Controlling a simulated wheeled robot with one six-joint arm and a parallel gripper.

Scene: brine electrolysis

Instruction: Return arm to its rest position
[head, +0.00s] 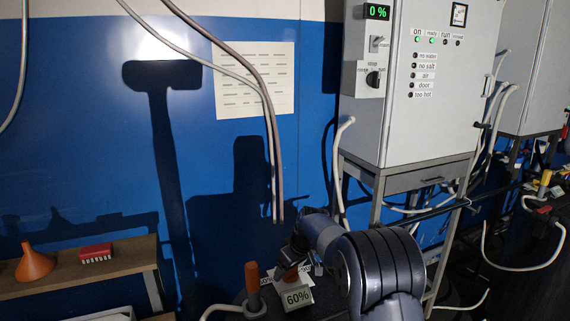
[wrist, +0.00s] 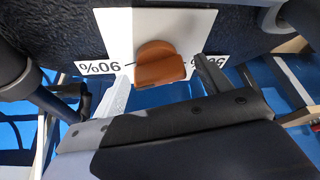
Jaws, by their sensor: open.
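My arm (head: 370,262) reaches forward from the bottom of the head view. Its gripper (head: 298,250) is partly hidden there, close above a white scale plate. In the wrist view my gripper (wrist: 160,78) is open, with one finger on each side of an orange-brown knob (wrist: 158,62). The knob sits on a white plate (wrist: 190,22) with upside-down percent markings, one reading 90%. I cannot tell whether the fingers touch the knob.
Hanging cables (head: 268,110) come down near the arm. A grey control cabinet (head: 430,120) stands at right. A shelf (head: 120,262) at left holds an orange funnel (head: 34,264) and red block (head: 96,252).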

